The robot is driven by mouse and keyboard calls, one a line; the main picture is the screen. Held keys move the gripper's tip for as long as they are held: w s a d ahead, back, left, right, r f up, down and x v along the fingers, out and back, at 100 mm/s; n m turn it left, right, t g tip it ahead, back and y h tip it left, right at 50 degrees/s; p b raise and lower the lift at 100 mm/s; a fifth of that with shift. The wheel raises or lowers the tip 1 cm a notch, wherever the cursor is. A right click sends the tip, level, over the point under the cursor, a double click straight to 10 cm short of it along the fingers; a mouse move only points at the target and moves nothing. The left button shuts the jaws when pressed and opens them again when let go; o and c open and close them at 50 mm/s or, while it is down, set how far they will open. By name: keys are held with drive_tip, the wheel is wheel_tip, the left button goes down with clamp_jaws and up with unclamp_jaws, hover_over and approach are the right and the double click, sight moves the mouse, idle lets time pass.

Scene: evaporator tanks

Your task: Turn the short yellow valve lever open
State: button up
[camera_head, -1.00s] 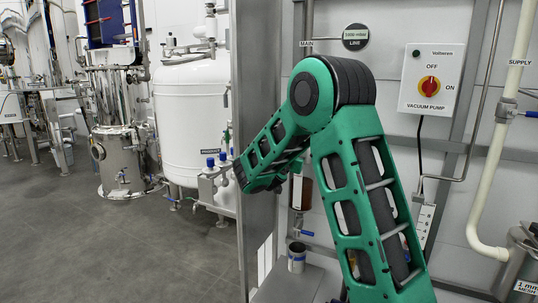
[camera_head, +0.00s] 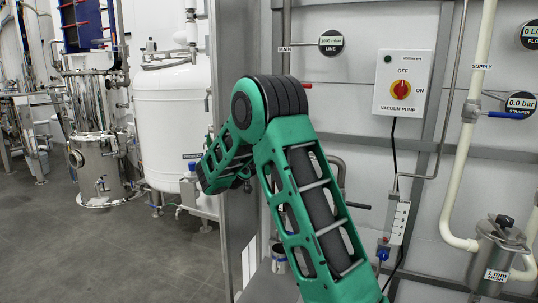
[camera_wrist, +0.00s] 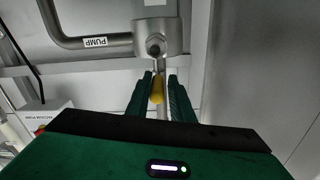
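The short yellow lever (camera_wrist: 157,91) shows in the wrist view below a grey metal valve body (camera_wrist: 156,42), on a thin metal stem. My gripper (camera_wrist: 160,78) has its two dark green fingers on either side of the lever. A narrow gap shows on the lever's right; on the left it is very close to the finger, and I cannot tell whether they touch. In the head view my green arm reaches toward the metal panel edge, and the lever and my fingertips are hidden.
A pipe labelled PUMP (camera_wrist: 96,42) runs left from the valve. In the head view, the vacuum pump switch box (camera_head: 403,83) hangs on the wall and a metal strainer pot (camera_head: 497,255) stands at the right. A white tank (camera_head: 175,125) stands left beyond the metal panel (camera_head: 239,150).

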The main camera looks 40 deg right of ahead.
drive_tip(key=shift+o, duration=1.1)
drive_tip(key=shift+w+a+f, duration=0.1)
drive_tip(key=shift+w+f, duration=0.1)
drive_tip(key=shift+s+r, duration=0.1)
drive_tip(key=shift+s, duration=0.05)
drive_tip(key=v, duration=1)
drive_tip(key=shift+a, duration=0.25)
drive_tip(key=shift+s+d, duration=0.1)
drive_tip(key=shift+s, duration=0.1)
